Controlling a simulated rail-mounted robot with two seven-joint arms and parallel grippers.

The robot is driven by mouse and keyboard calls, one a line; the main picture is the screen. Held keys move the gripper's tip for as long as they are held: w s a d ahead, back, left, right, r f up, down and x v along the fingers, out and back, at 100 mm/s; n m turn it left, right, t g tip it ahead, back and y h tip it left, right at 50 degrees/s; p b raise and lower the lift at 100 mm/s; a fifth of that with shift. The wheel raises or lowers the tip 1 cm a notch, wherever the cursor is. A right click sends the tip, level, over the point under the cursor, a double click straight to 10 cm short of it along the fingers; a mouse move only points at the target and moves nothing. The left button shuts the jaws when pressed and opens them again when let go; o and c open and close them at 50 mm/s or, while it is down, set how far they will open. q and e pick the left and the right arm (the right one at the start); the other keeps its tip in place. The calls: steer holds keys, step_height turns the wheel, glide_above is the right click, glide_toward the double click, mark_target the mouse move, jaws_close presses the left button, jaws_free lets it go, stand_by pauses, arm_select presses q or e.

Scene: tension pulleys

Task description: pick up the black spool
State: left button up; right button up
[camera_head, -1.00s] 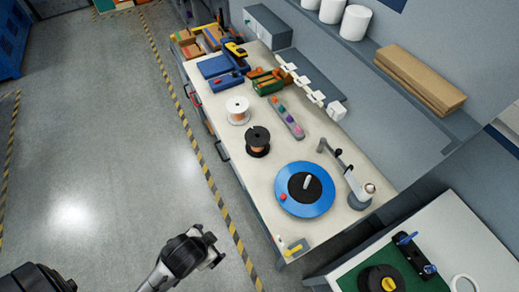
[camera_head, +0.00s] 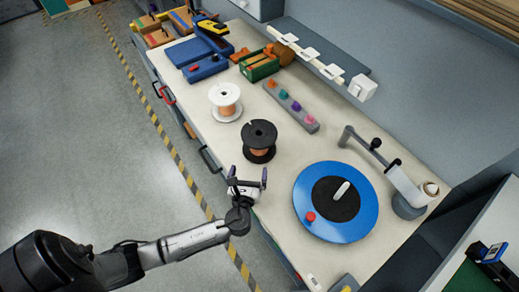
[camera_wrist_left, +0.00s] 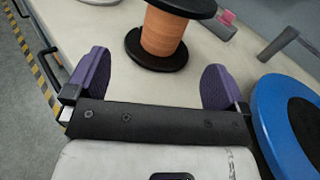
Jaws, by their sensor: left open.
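The black spool (camera_head: 259,140), wound with copper-coloured wire, stands upright on the workbench near its front edge. In the left wrist view the spool (camera_wrist_left: 160,38) shows ahead of the fingers, its top cut off by the frame. My left gripper (camera_head: 247,181) is open and empty near the bench's front edge, short of the spool and apart from it. Its purple fingers (camera_wrist_left: 152,83) are spread wide in the left wrist view, with the spool beyond the gap between them. My right gripper is not in view.
A white spool (camera_head: 225,102) stands behind the black one. A blue turntable (camera_head: 336,202) lies to the right, with a jointed arm stand (camera_head: 405,190) beside it. A grey strip with coloured knobs (camera_head: 292,107) lies behind the black spool. Bare bench surrounds the black spool.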

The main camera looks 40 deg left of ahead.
mark_target(259, 139)
arm_select(q)
steer(key=shift+w+f+m, duration=0.35)
steer(key=shift+m, duration=0.15)
steer(key=shift+t, duration=0.3)
steer(key=x, duration=0.8)
steer(key=shift+w+a+b, duration=0.1)
steer(key=shift+w+b, duration=0.1)
steer(key=shift+b, duration=0.2)
steer(key=x, duration=0.4)
steer(key=shift+w+d+f+b, duration=0.25)
steer(key=shift+w+d+b, duration=0.05)
steer(key=shift+w+b, duration=0.05)
steer(key=shift+w+a, duration=0.3)
steer(key=shift+w, duration=0.1)
steer(key=c, duration=1.3)
steer(key=shift+r, duration=0.1)
steer(key=shift+c, duration=0.5)
